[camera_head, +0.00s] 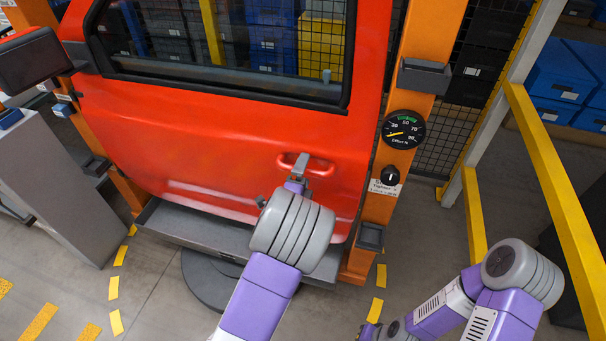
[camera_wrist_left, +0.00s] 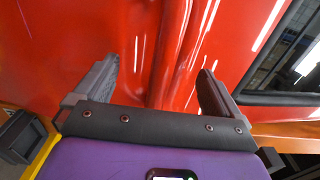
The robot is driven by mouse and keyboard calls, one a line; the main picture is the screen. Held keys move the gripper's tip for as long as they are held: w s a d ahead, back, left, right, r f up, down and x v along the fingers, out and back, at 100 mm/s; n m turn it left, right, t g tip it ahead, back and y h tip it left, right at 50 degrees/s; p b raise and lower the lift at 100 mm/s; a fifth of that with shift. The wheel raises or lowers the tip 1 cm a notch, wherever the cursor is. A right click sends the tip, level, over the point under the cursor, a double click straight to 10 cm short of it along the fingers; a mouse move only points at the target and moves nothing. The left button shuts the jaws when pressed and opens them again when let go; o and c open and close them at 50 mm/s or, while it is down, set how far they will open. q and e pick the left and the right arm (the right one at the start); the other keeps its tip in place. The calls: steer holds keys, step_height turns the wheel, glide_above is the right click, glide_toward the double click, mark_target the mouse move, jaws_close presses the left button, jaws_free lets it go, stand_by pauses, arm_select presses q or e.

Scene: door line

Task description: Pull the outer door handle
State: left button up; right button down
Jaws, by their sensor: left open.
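The red door (camera_head: 215,145) stands upright in an orange frame, with a window in its upper part. Its outer handle (camera_head: 319,168) is a red bar at the lower right of the panel. My left gripper (camera_head: 299,170) is at the handle, one grey finger showing across it; the wrist hides much of the rest. In the left wrist view the two fingers of the left gripper (camera_wrist_left: 155,85) are wide apart, with a red ridge of the handle or panel (camera_wrist_left: 166,45) between them. I cannot tell whether they touch it. My right arm is low at the right; its gripper is not clearly visible.
A round effort gauge (camera_head: 403,130) and a black knob (camera_head: 390,176) sit on the orange post right of the door. A yellow rail (camera_head: 558,180) stands at the right. A grey cabinet (camera_head: 52,175) is at the left. A grey tray (camera_head: 200,225) runs below the door.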

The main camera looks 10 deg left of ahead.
stand_by(0.5)
arm_select(q)
steer(key=s, duration=0.9)
steer(key=shift+a, duration=0.15)
stand_by(0.5)
steer(key=s+a+f+n+g+p, duration=0.15)
steer(key=s+f+n+g, duration=0.3)
steer(key=f, duration=0.55)
steer(key=s+a+f+n+g+p, duration=0.1)
steer(key=s+f+n+g+p, duration=0.1)
steer(key=s+f+n+g, duration=0.5)
steer(key=s+d+f+n+g+h+p, duration=0.1)
steer(key=s+d+f+n+g, duration=0.2)
steer(key=s+d+n, duration=0.1)
steer(key=s+d+f+n+g+h+p, duration=0.1)
steer(key=s+d+f+n+g+h, duration=0.1)
steer(key=s, duration=0.5)
step_height(320, 180, down, 2)
steer(key=d+n+g, duration=0.1)
steer(key=d+n, duration=0.1)
steer(key=n, duration=0.1)
steer(key=shift+s+d+f+n+h, duration=0.25)
steer(key=shift+d+n+h, duration=0.05)
steer(key=shift+d+n, duration=0.1)
